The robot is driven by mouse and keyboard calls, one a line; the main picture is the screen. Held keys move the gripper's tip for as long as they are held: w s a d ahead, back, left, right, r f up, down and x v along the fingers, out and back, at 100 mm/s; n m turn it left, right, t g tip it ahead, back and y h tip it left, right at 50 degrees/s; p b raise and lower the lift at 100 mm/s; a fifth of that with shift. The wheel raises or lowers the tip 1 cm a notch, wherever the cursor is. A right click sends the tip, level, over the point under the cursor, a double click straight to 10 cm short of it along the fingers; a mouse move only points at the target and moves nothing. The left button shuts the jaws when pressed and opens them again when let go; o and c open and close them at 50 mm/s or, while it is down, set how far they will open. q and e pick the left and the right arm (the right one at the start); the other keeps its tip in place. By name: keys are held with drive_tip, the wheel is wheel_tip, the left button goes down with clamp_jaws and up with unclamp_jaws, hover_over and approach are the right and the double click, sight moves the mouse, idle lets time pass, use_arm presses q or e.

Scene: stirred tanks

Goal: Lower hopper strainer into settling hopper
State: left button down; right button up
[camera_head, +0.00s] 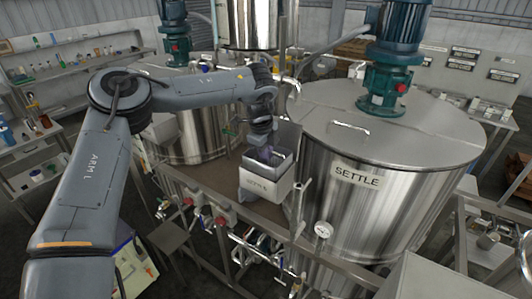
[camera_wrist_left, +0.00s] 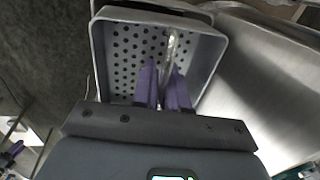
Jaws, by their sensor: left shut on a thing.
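The hopper strainer is a grey, open-topped box with a perforated inner face (camera_wrist_left: 125,50) and a pale rim in the left wrist view. A thin upright bar (camera_wrist_left: 171,48) runs inside it. My left gripper (camera_wrist_left: 165,75) has purple fingers reaching into the strainer, shut on it by that bar. My right gripper is not in view.
The large steel SETTLE tank (camera_head: 385,200) with a green motor (camera_head: 385,80) stands close on the right. Another steel tank (camera_head: 205,130) stands behind my left arm. A bench (camera_head: 80,60) is at far left.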

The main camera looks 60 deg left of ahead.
use_arm(q)
drive_tip(key=shift+f+b, duration=1.3)
drive_tip(key=shift+f, duration=0.7)
drive_tip(key=shift+f+b, duration=1.15)
drive_tip(key=shift+f, duration=0.5)
drive_tip(key=c, duration=1.1)
unclamp_jaws()
drive_tip(key=shift+r, duration=0.1)
drive_tip(key=r, duration=0.3)
drive_tip(key=s+r+b, duration=0.1)
drive_tip(key=r, duration=0.3)
drive_tip(key=s+d+r, duration=0.1)
drive_tip(key=r, duration=0.2)
drive_tip(key=shift+r, duration=0.2)
